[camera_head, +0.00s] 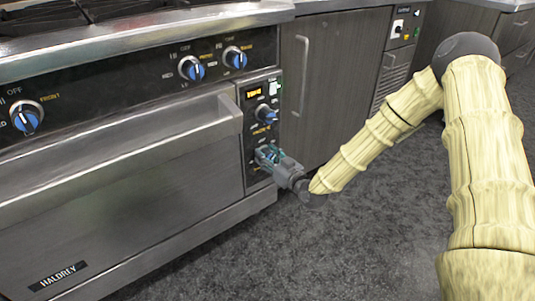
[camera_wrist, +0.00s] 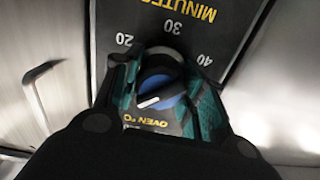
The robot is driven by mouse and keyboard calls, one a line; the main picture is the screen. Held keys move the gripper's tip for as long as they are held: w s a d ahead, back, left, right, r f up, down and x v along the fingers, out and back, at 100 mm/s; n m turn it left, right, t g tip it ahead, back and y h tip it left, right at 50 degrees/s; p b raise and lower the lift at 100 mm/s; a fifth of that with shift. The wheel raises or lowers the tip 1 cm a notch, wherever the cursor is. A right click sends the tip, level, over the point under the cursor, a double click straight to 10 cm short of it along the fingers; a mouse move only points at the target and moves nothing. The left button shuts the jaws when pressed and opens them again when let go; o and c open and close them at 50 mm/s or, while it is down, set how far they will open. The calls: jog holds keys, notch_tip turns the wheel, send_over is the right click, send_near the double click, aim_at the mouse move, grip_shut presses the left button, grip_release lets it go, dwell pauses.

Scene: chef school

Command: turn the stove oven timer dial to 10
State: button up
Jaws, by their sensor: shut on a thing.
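The oven timer dial (camera_wrist: 160,88) is a round knob with a dark rim and blue face, on the black panel marked MINUTES. The numbers 20, 30 and 40 show upside down around its far side in the wrist view; 10 is not visible. Its white pointer mark points to the lower left of the picture. My gripper (camera_wrist: 163,92) is shut on the dial, with a teal-and-black finger on each side. In the head view my gripper (camera_head: 267,155) reaches the lower part of the stove's right-hand control panel (camera_head: 256,90) and hides the dial.
The oven door handle (camera_head: 130,152) juts out to the left. A grey cabinet (camera_head: 328,75) stands to the right; the floor (camera_head: 330,240) in front is clear.

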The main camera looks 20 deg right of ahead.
jog(key=shift+m+p, duration=0.6)
jog(key=shift+m, duration=0.7)
jog(key=o, duration=1)
jog(key=shift+s, duration=0.1)
jog(key=v, duration=1.2)
